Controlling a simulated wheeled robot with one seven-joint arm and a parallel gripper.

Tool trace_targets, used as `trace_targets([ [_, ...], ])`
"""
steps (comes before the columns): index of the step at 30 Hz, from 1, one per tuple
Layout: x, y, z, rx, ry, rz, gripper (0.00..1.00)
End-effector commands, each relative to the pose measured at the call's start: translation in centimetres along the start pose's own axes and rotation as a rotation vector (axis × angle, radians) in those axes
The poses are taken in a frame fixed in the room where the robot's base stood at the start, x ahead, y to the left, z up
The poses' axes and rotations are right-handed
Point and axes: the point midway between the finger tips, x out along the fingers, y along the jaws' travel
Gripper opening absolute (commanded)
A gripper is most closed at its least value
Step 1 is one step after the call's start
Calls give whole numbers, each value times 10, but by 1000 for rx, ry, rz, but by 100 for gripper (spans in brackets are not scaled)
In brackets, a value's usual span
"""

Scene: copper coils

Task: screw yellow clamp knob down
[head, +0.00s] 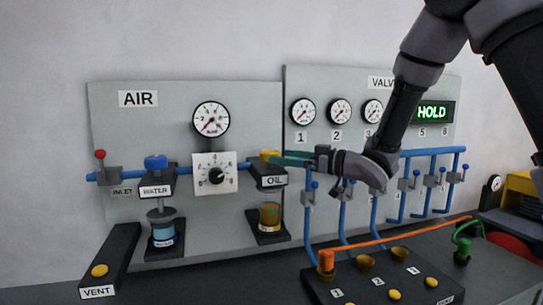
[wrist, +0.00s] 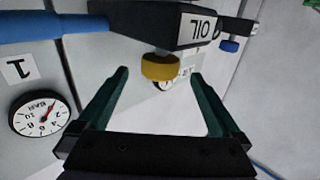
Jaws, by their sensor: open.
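The yellow clamp knob (head: 268,154) sits on top of the dark block labelled OIL (head: 270,181). The jar (head: 269,216) with amber liquid stands below that block. In the wrist view the yellow knob (wrist: 160,67) shows near the fingertips, against the OIL block (wrist: 150,22), with the picture turned upside down. My gripper (head: 282,159) comes in from the right at knob height. Its green fingers are open in the wrist view (wrist: 160,75), one on each side of the knob in the picture, with gaps on both sides. I cannot tell whether the knob is between the tips or just beyond them.
The blue WATER knob (head: 155,162) and a white dial (head: 215,174) are to the left. A gauge (head: 211,118) is above. Blue pipes (head: 309,225) with valves stand to the right. An orange hose (head: 400,237) crosses the lower bench.

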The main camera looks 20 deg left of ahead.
Motion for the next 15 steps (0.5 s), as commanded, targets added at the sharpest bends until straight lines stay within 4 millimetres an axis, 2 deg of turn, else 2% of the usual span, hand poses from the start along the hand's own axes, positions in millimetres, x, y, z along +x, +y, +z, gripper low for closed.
trace_targets([
  [1, 11, -1, 0, -1, 0, -3, 100],
  [6, 38, -1, 0, -1, 0, -2, 100],
  [10, 49, 0, 0, -1, 0, 1, 100],
  [15, 54, 1, 0, -1, 0, 2, 100],
])
